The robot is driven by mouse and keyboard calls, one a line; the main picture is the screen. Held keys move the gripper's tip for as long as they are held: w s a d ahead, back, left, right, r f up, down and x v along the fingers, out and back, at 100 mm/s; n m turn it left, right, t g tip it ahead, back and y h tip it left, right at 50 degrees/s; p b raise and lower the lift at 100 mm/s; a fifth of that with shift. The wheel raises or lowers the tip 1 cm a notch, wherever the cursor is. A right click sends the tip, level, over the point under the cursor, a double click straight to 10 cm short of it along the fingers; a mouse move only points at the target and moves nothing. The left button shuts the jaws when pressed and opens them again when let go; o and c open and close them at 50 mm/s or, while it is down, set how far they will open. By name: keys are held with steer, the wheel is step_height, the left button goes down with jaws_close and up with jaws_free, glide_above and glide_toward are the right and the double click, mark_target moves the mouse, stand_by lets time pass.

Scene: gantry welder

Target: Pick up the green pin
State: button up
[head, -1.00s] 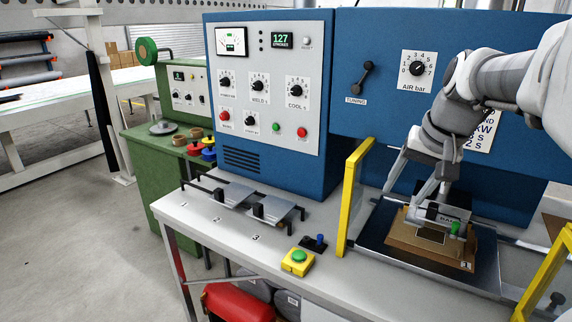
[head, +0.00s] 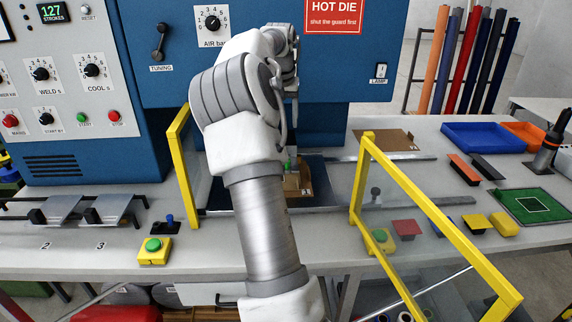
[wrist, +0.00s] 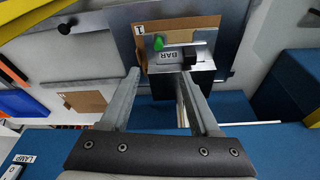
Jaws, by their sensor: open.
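The green pin (wrist: 158,43) shows in the wrist view at the left end of a metal bar (wrist: 172,62) labelled "BAR". The bar lies over a brown cardboard piece (wrist: 206,24) marked 1. In the head view a small green spot of the pin (head: 288,165) shows beyond my arm, which hides most of the bar. My gripper (wrist: 160,76) is open, with its two fingers apart and nothing seen between them. In the wrist view the pin appears beyond the fingertips, apart from them.
A yellow-framed guard (head: 431,222) stands to the right of my arm, and a yellow post (head: 184,165) to its left. The blue machine (head: 160,95) rises behind. A blue tray (head: 485,137) and loose coloured pieces occupy the right of the table.

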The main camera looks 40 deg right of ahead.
steer(key=shift+p+x, duration=0.7)
steer(key=shift+x, duration=7.2)
steer(key=shift+s, duration=0.15)
jaws_close()
